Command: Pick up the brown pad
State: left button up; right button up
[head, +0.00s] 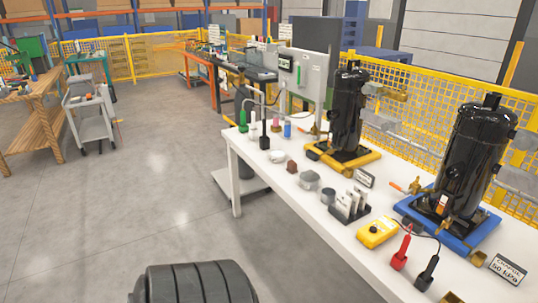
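A small reddish-brown block (291,167), the only thing here that looks like the brown pad, sits on the white table (262,185) near its left edge. It lies between a white round dish (276,156) and a grey round container (310,180), apart from both. It is too small for me to make out its surface. Neither my left nor my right gripper is in view.
A black compressor on a yellow base (372,158) and another on a blue base (475,238) stand along the table's back side. A yellow meter (378,232) with red and black probes lies nearer. Grey floor (150,215) left of the table is open.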

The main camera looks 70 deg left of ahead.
aim_at(291, 167)
jog(key=u, duration=2)
jog(key=i+j+z, duration=0.1)
jog(key=z, duration=0.2)
jog(key=i+j+z, duration=0.1)
jog(key=z, duration=0.25)
jog(key=i+j+z, duration=0.1)
jog(key=j, duration=0.25)
jog(key=i+j+z, duration=0.1)
jog(key=j, duration=0.25)
jog(key=i+j+z, duration=0.1)
jog(key=i+j, duration=0.15)
jog(key=i+j+z, duration=0.1)
jog(key=j, duration=0.35)
jog(key=i+j+z, duration=0.1)
jog(key=j, duration=0.3)
jog(key=i, duration=0.05)
